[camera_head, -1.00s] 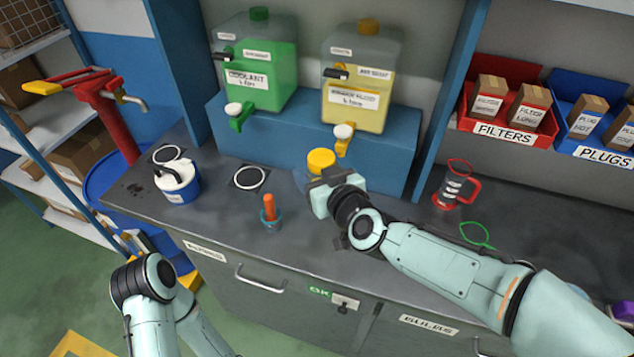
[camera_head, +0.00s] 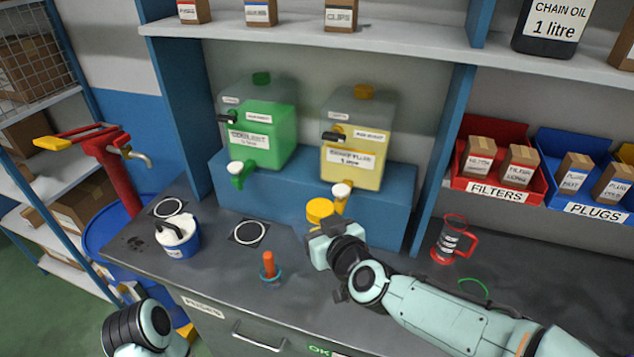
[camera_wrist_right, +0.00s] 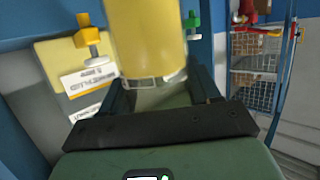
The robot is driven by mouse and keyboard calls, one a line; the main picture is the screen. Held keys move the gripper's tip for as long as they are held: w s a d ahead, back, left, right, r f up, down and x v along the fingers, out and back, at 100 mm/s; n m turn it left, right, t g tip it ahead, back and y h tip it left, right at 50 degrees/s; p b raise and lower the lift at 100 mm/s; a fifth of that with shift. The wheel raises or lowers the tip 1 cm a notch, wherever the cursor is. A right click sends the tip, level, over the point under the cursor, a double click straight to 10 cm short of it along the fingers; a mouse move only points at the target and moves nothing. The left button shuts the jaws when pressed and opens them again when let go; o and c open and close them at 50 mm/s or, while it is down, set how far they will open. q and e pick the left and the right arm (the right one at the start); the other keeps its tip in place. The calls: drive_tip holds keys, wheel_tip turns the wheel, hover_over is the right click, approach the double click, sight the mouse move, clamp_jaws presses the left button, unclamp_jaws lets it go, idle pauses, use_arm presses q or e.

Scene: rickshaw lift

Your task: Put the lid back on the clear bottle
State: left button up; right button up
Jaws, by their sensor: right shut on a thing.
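My right gripper (camera_head: 325,232) is shut on a yellow cylindrical thing (camera_head: 320,210) at the front of the blue step. In the right wrist view this yellow thing (camera_wrist_right: 148,38) stands between the fingers and has a clear band (camera_wrist_right: 152,82) at one end. I cannot tell whether it is a lid or a filled clear bottle. It is close to the yellow tap (camera_head: 340,197); contact cannot be told. No separate clear bottle or loose lid is plain to see. My left gripper is out of view; only part of the left arm shows at the lower left.
Green (camera_head: 262,130) and yellow (camera_head: 357,140) dispensers stand on the blue step (camera_head: 285,195). A white-and-blue pot (camera_head: 177,237), an orange-handled item in a teal ring (camera_head: 269,267) and a red-handled jug (camera_head: 450,240) stand on the grey worktop (camera_head: 215,275). Bins of boxes are at the right.

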drive_tip(key=w+d+f+m+t+h, duration=0.1)
drive_tip(key=d+f+m+h, duration=0.7)
drive_tip(key=d+f, duration=0.9)
drive_tip(key=d+h, duration=0.1)
drive_tip(key=h, duration=0.1)
drive_tip(key=shift+w+f+m+h, duration=0.15)
drive_tip(key=shift+f+m+h, duration=0.2)
drive_tip(key=shift+m+h, duration=0.05)
drive_tip(key=s+a+r+n+y, duration=0.2)
drive_tip(key=s+a+n+y, duration=0.1)
drive_tip(key=a, duration=0.6)
drive_tip(key=n+y, duration=0.1)
drive_tip(key=y, duration=0.1)
drive_tip(key=shift+s+a+n+t+y, duration=0.3)
drive_tip(key=shift+s+y, duration=0.1)
